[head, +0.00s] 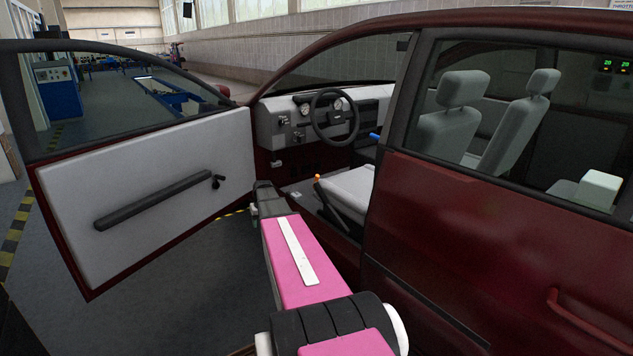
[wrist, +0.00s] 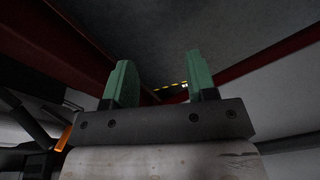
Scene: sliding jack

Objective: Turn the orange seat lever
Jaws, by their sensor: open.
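The seat lever (head: 318,178) has a small orange tip on a dark stalk and stands beside the front seat, just inside the open car door. In the wrist view an orange piece (wrist: 65,138), which looks like part of the lever, shows at the lower left, outside the fingers. My gripper (wrist: 160,82) is open, with two green fingers apart and nothing between them. In the head view my arm reaches toward the door opening, its end left of the lever. The fingers cannot be made out there.
The open front door (head: 145,180) with its armrest stands on the left. The dark red rear door (head: 465,240) closes off the right. The steering wheel (head: 335,115) and pale front seat (head: 350,188) are inside. A blue-tipped handle (head: 374,136) shows behind the lever.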

